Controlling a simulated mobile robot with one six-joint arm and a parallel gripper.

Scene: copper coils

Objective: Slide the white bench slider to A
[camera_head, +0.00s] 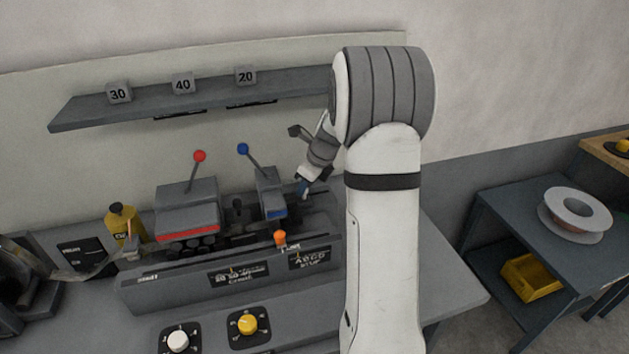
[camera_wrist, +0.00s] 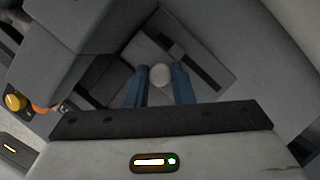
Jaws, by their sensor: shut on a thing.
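The white bench slider has a round pale knob (camera_wrist: 160,76), seen in the wrist view beside a dark slot in a grey plate (camera_wrist: 208,68). My gripper (camera_wrist: 161,84) has its two blue fingers on either side of the knob, shut on it. In the head view my gripper (camera_head: 303,188) is low behind the bench housing, right of the blue-knobbed lever unit (camera_head: 271,195). The white knob is hidden there. A front label with letters (camera_head: 309,257) shows on the housing; I cannot tell which letter the slider stands at.
A red-knobbed lever unit (camera_head: 188,212) stands to the left. An orange knob (camera_head: 280,238) stands on the front housing. White (camera_head: 178,341) and yellow (camera_head: 248,324) dials sit in front. A shelf (camera_head: 210,97) with number blocks hangs behind. A side table (camera_head: 534,222) stands at right.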

